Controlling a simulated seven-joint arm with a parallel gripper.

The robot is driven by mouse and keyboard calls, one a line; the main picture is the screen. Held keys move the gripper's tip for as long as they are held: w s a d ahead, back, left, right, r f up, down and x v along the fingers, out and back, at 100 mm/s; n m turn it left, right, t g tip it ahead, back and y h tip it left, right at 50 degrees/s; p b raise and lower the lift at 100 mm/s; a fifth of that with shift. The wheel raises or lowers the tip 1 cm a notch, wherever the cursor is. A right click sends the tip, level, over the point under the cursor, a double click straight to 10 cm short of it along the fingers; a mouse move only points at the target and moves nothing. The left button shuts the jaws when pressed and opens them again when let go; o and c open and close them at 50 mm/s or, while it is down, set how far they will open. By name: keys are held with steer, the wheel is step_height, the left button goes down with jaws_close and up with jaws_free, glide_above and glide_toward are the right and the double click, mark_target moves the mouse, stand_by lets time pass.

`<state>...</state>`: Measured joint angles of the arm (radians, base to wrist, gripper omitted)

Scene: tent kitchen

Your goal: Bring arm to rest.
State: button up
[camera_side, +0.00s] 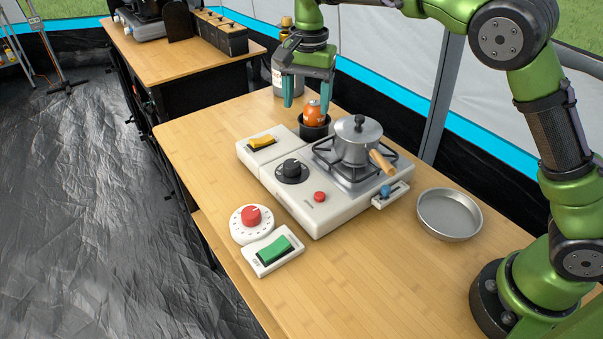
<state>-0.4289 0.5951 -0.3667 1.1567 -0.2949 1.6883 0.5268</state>
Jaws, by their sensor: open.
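My gripper (305,92) has teal fingers pointing down, spread apart with a gap between them. It is above the back of the wooden table (190,130), over an orange round object (312,112) that sits in a small black cup (314,130). The fingertips are near the top of the orange object; whether they touch it I cannot tell. My green arm arches over from its base at the right front of the table.
A white stove unit (330,208) carries a lidded silver pot (355,140) with a wooden handle. A metal pan (449,214) lies to the right. A red dial (251,217) and a green switch (273,250) are in front. A bottle (279,80) stands behind my gripper.

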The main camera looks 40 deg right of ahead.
steer(key=s+d+r+n+t, duration=0.1)
steer(key=s+d+n+t, duration=0.1)
steer(key=s, duration=0.6)
steer(key=s+d+r+n+t+y, duration=0.1)
steer(key=s+d+n+t, duration=0.1)
steer(key=s, duration=0.7)
steer(key=s+d+r+n+t, duration=0.1)
steer(key=s+d+n+t, duration=0.2)
steer(key=s, duration=0.5)
steer(key=shift+s+d+r+y, duration=0.25)
steer(key=shift+s+d+y, duration=0.05)
steer(key=shift+s+y, duration=0.1)
